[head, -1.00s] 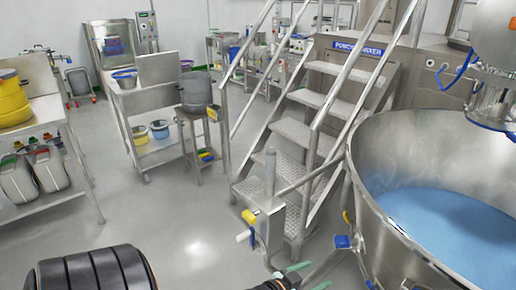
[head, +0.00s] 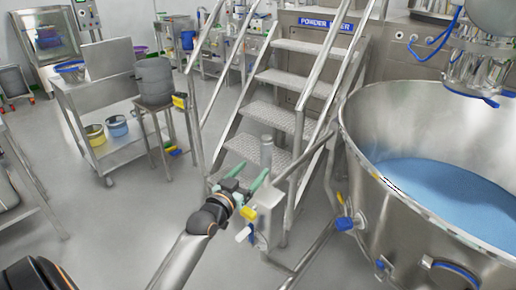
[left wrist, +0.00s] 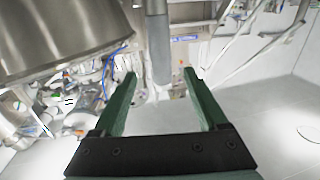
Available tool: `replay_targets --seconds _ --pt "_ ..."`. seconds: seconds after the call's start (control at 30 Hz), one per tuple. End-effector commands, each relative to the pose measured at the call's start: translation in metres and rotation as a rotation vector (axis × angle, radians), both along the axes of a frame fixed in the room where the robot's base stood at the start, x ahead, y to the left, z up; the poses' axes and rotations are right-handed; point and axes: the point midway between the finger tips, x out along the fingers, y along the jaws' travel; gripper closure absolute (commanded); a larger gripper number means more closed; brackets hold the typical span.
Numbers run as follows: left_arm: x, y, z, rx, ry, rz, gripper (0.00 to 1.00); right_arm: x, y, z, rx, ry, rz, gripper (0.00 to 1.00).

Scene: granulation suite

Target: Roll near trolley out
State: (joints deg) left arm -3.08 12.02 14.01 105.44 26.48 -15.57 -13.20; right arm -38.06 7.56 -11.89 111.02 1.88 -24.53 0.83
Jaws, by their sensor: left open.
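The near trolley carries a large steel bowl (head: 365,150) with blue powder (head: 440,190) in it, at the right of the head view. An upright steel post (head: 266,153) stands at its left, with a yellow-handled and a blue-handled fitting (head: 245,232) low on it. My left gripper (head: 248,178) is open and empty, with its green fingers pointing at the post. In the left wrist view the post (left wrist: 158,45) lines up between the open fingertips (left wrist: 159,74); I cannot tell whether it is between them or just beyond. The bowl (left wrist: 60,35) fills the upper left there. My right gripper is not in view.
Metal steps (head: 285,95) with handrails rise behind the post. A steel cart (head: 125,150) with pails and a stand holding a grey pot (head: 155,82) are at the left. Grey floor (head: 130,225) is clear at lower left.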

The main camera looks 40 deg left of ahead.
Motion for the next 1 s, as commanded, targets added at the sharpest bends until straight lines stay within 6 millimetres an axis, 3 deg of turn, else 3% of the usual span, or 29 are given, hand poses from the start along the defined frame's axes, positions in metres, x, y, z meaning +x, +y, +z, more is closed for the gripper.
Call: replay_targets --seconds 0.27,0.7,1.0 --pt "0.023 0.004 0.002 0.0 -0.007 0.002 0.25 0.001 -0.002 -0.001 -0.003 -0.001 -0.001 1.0" --pt "0.099 0.013 0.001 0.0 -0.005 0.002 0.25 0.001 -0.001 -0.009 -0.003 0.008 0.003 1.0" --pt "0.123 0.016 0.001 0.0 -0.003 0.002 0.25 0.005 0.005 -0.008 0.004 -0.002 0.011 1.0"
